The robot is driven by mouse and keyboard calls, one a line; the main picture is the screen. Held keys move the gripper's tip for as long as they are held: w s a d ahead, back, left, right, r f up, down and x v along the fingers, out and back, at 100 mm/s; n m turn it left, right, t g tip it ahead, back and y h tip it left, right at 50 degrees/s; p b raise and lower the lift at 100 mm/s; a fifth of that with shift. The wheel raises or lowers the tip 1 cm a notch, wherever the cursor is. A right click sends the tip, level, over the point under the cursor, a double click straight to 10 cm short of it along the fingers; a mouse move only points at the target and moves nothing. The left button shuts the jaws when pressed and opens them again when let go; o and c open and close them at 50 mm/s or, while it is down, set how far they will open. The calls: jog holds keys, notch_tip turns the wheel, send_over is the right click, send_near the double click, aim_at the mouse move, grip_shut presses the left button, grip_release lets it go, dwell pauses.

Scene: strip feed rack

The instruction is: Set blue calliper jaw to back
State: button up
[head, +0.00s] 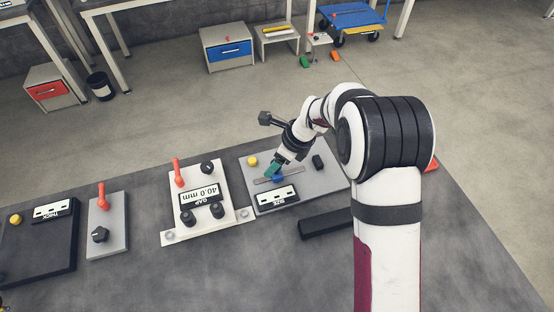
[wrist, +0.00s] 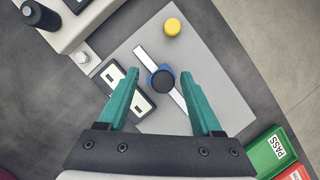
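The blue calliper jaw (wrist: 162,80), topped with a black knob, sits around the middle of a silver rail (wrist: 143,55) on a light grey plate (wrist: 208,48). In the head view the jaw (head: 279,178) shows as a small blue patch beside my fingers. My gripper (wrist: 159,73) has two teal fingers spread apart, with the jaw seen between them and a gap on each side. In the head view my gripper (head: 272,168) is low over the rail; its contact with the jaw cannot be told. The SIZE display (head: 278,198) shows dashes or blocks, too small to read.
A yellow button (head: 252,161) and a black knob (head: 318,161) stand on the same plate. Left is a GAP panel (head: 199,195) reading 40.0 mm, with a red lever (head: 178,173). A black bar (head: 326,222) lies in front.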

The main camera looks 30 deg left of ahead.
jog(key=v, duration=1.5)
jog(key=shift+r, duration=0.4)
jog(key=shift+d, duration=0.15)
jog(key=s+d+r+n+h, duration=0.3)
jog(key=s+d+n, duration=0.5)
jog(key=s+d, duration=0.85)
jog(key=s+d+f+n, duration=0.2)
jog(key=s+d+n, duration=0.2)
jog(key=s, duration=0.4)
jog(key=shift+s+d, duration=0.4)
jog(key=shift+d, duration=0.15)
